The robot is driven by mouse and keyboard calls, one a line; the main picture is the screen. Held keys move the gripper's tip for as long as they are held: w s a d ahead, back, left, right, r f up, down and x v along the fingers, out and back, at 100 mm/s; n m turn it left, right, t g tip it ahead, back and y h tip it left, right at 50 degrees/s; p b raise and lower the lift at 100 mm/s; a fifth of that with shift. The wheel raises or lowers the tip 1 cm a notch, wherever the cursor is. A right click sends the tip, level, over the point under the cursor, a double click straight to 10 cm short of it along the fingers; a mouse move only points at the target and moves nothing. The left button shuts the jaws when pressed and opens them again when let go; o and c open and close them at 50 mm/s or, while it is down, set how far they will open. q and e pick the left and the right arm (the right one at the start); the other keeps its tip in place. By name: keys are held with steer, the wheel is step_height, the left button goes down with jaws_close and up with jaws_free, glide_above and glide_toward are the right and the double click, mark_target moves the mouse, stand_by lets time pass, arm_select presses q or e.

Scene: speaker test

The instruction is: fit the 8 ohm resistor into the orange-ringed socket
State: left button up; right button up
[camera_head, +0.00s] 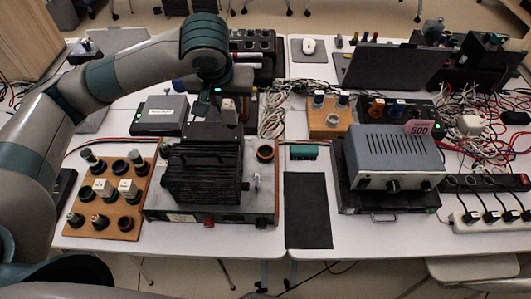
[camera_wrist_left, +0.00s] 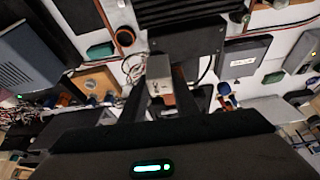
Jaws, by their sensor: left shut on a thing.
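My left gripper (camera_head: 215,112) is above the back of the black amplifier, behind its finned block. It is shut on a small pale block with a reddish-brown lower part, which I take to be the resistor (camera_head: 229,112). In the left wrist view the resistor (camera_wrist_left: 159,72) sits between the two dark fingers; its marking is not legible. The orange-ringed socket (camera_head: 265,153) is on the amplifier top, right of the fins, and looks empty. It also shows in the left wrist view (camera_wrist_left: 125,37), apart from the held block. My right gripper is not in view.
A finned black block (camera_head: 200,175) stands beside the socket on the amplifier (camera_head: 185,217). A wooden board (camera_head: 128,208) with several sockets and two white cubes lies left. A grey instrument (camera_head: 393,157) stands right. Loose wires (camera_head: 272,115) lie behind the socket.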

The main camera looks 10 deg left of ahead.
arm_select(q)
steer(key=s+d+f+m+g+h+p, duration=0.1)
steer(key=s+d+m+h, duration=0.1)
steer(key=d+m, duration=0.5)
steer(key=s+d+f+m+g+h+p, duration=0.1)
steer(key=s+d+m, duration=0.4)
steer(key=m, duration=0.5)
steer(key=shift+d+f+g+h+p, duration=0.2)
steer(key=shift+d+g+h+p, duration=0.55)
steer(key=shift+d+h, duration=0.4)
stand_by(0.9)
